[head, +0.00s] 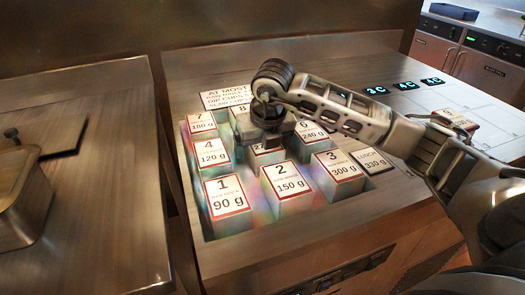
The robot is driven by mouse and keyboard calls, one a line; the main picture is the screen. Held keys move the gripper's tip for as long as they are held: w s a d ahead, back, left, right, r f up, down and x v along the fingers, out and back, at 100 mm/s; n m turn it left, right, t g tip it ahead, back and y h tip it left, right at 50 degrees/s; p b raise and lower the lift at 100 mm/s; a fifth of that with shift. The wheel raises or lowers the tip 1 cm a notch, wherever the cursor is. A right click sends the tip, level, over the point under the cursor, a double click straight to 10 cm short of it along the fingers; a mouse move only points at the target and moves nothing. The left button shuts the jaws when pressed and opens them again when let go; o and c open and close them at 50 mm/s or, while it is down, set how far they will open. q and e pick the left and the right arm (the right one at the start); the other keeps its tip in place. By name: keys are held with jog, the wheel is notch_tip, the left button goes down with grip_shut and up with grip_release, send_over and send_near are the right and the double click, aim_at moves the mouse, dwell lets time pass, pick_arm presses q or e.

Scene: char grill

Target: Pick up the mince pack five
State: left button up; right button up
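Mince pack five (266,149) sits in the middle of the grid of packs, between packs 4 and 6. Only the front of its white label shows, with part of a weight starting "27"; the rest is hidden under my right gripper. My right gripper (268,122) comes in from the right and points down over the place of pack five. Its fingertips are hidden, so I cannot tell whether it touches or grips the pack. My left gripper is not in view.
Pack 4 (211,153), pack 6 (313,133), pack 2 (287,181) and pack 8 (238,117) stand close around it in a recessed tray (232,227). A "LUNCH" card (371,161) lies right of the tray. A metal container (22,205) is at far left.

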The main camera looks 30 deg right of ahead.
jog(key=shift+f, duration=0.15)
jog(key=c, duration=1.3)
jog(key=shift+o, duration=0.2)
